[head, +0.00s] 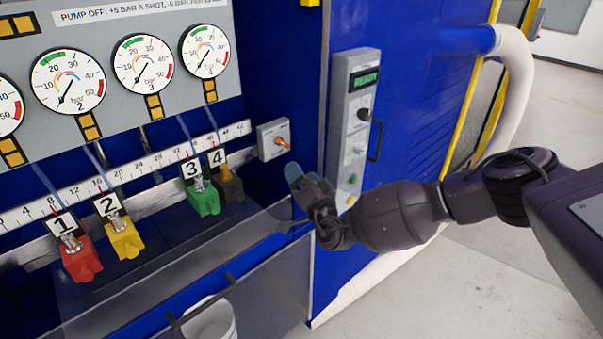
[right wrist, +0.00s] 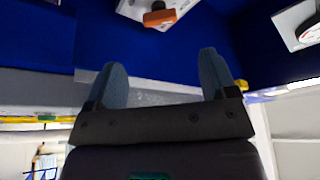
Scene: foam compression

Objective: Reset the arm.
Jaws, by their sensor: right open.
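My right arm comes in from the right in the head view. Its gripper (head: 292,180) is in front of the blue machine, just below a small grey switch box (head: 267,139) with an orange lever (head: 282,143). In the right wrist view the gripper's two fingers (right wrist: 161,80) stand apart with nothing between them. The orange lever (right wrist: 159,18) shows beyond the fingertips there, apart from them. My left gripper is not in view.
A control panel (head: 356,128) with a green READY display is right of the switch box. Red (head: 80,260), yellow (head: 126,239), green (head: 204,199) and dark (head: 230,185) blocks hang along a ruler. Pressure gauges (head: 68,81) are above. A transparent guard (head: 255,290) is below. Open floor (head: 480,270) lies right.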

